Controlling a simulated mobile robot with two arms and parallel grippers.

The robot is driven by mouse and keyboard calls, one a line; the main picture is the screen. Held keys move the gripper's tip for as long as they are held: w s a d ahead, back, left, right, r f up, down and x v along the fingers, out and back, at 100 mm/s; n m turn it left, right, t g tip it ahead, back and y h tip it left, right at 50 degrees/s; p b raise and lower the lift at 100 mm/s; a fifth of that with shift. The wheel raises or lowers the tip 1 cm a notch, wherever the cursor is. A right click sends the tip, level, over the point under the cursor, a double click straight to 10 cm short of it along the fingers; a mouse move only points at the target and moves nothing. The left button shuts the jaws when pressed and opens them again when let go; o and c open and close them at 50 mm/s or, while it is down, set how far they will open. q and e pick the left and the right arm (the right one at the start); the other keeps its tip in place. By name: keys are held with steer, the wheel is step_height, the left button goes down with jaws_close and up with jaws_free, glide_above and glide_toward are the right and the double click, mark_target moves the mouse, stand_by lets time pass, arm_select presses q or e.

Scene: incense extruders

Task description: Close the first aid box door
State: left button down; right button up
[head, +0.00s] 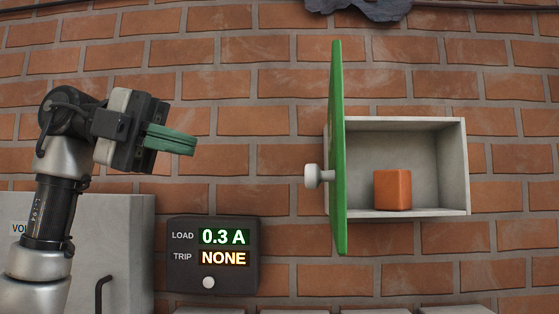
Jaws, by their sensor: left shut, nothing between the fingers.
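The first aid box (455,165) is a pale grey box on the brick wall, right of centre, with its front open. Its green door (338,150) stands swung out at the box's left side, seen nearly edge-on. A white round knob (313,176) sticks out to the left from the door. An orange block (392,190) sits on the box floor. My left gripper (192,146) is at the left, its green fingers shut and empty, pointing right. It is well apart from the door and knob. My right gripper is not in view.
A dark display panel (178,258) reading LOAD 0.3 A and TRIP NONE is below my left gripper. A grey cabinet (130,235) with a dark handle is at lower left. Pale tops show along the bottom edge. The space between my left gripper and the door shows only bare wall.

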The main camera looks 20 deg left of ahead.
arm_select(q)
steer(key=p+x, duration=0.3)
steer(key=x, duration=0.9)
steer(key=shift+d+r+y, duration=0.2)
steer(key=shift+d+y, duration=0.1)
steer(key=shift+d, duration=0.2)
steer(key=shift+s+d+n+t, duration=0.1)
steer(key=shift+s+n+t, duration=0.05)
steer(key=shift+n+t, duration=0.15)
